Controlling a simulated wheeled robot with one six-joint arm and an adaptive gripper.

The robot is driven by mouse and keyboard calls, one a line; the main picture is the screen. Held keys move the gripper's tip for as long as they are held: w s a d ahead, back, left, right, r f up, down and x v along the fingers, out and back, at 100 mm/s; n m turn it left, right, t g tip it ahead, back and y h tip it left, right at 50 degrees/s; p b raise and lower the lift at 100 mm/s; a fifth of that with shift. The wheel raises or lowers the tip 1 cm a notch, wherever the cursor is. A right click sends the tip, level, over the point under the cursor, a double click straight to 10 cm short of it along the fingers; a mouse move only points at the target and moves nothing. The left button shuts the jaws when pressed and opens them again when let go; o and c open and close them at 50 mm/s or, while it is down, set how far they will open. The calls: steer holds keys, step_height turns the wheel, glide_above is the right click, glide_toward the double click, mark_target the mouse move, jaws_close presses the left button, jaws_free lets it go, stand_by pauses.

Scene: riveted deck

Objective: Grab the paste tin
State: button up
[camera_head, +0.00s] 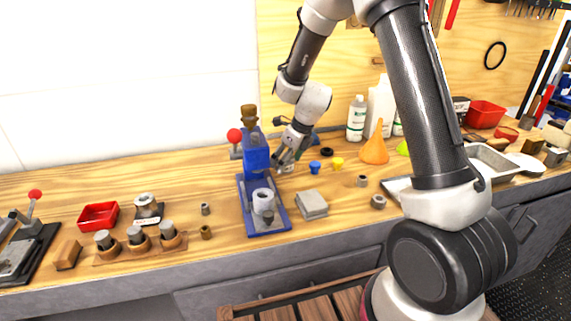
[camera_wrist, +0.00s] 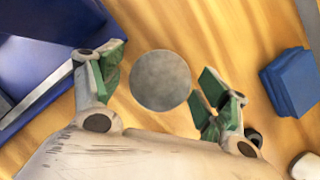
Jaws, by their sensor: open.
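A round grey lid, which I take to be the paste tin (camera_wrist: 160,80), shows from above in the wrist view. It lies on the wooden bench between the two green-padded fingers of my gripper (camera_wrist: 161,76), with a gap on each side. My gripper is open and holds nothing. In the head view my gripper (camera_head: 283,157) points down at the bench just right of the blue press. A small pale piece of the tin (camera_head: 287,168) shows under it; the rest is hidden.
The blue press (camera_head: 256,157) stands close on the left of my gripper. A blue cup (camera_head: 315,167), a yellow cup (camera_head: 338,163) and a black ring (camera_head: 326,152) are to the right. A blue block (camera_wrist: 290,80) is right of my fingers.

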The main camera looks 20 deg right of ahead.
steer(key=shift+w+f, duration=0.1)
steer(key=shift+f, duration=0.05)
steer(key=c, duration=1.2)
